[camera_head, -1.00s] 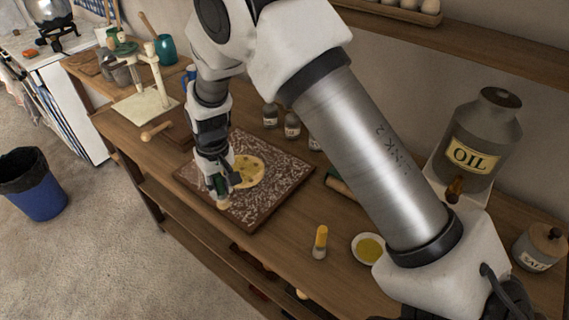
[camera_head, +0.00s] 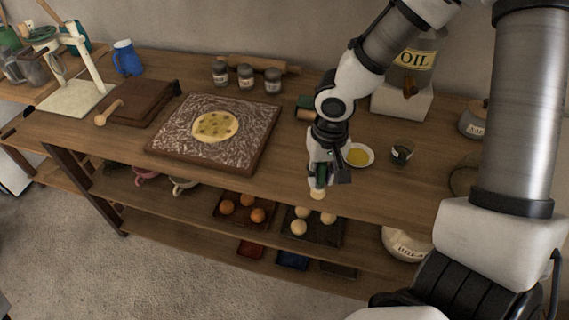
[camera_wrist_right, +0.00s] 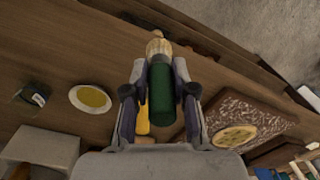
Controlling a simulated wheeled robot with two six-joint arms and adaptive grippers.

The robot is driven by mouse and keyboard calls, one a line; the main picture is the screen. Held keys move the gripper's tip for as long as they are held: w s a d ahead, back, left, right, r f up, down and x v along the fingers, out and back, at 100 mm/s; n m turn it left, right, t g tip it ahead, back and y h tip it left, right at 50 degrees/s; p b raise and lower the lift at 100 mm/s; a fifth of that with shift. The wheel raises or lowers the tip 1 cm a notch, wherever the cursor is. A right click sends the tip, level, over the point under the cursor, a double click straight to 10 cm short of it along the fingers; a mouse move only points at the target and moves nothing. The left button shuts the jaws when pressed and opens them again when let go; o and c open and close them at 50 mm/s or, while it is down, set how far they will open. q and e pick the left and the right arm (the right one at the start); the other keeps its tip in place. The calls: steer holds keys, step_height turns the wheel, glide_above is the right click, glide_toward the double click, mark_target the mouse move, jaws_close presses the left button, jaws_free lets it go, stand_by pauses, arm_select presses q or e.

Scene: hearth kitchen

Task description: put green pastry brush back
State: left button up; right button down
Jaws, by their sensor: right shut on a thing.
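My right gripper (camera_head: 321,176) is shut on the green pastry brush (camera_head: 322,171) above the front part of the worktop, right of the floured board (camera_head: 262,160). In the right wrist view the brush's green part (camera_wrist_right: 161,98) lies between the fingers, its pale end (camera_wrist_right: 158,47) pointing away. A yellow-handled item (camera_wrist_right: 142,122) shows partly behind the brush in that view; the gripper hides it in the head view. The oil dish (camera_head: 358,156) stands just right of the gripper. Flat yellow dough (camera_head: 215,126) lies on the board. My left gripper is out of view.
A small dark pot (camera_head: 402,153) stands right of the dish. The oil container (camera_head: 403,98) and spice jars (camera_head: 245,76) stand at the back. A shelf below holds trays of eggs and round items (camera_head: 299,226). The worktop between board and gripper is mostly clear.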

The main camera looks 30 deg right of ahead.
steer(key=w+f+p, duration=0.1)
steer(key=w+p, duration=0.1)
steer(key=w, duration=0.3)
steer(key=w+f+p, duration=0.2)
steer(key=w+p, duration=0.1)
steer(key=w, duration=0.2)
steer(key=w+d+f+p, duration=0.1)
steer(key=w+p, duration=0.1)
steer(key=w, duration=0.2)
steer(key=shift+w+f+p, duration=0.3)
steer(key=shift+w+p, duration=0.1)
steer(key=shift+w+f, duration=0.1)
steer(key=shift+f, duration=0.05)
steer(key=shift+f, duration=0.15)
steer(key=c, duration=0.9)
jaws_free()
steer(key=shift+a, duration=0.1)
steer(key=shift+c, duration=0.2)
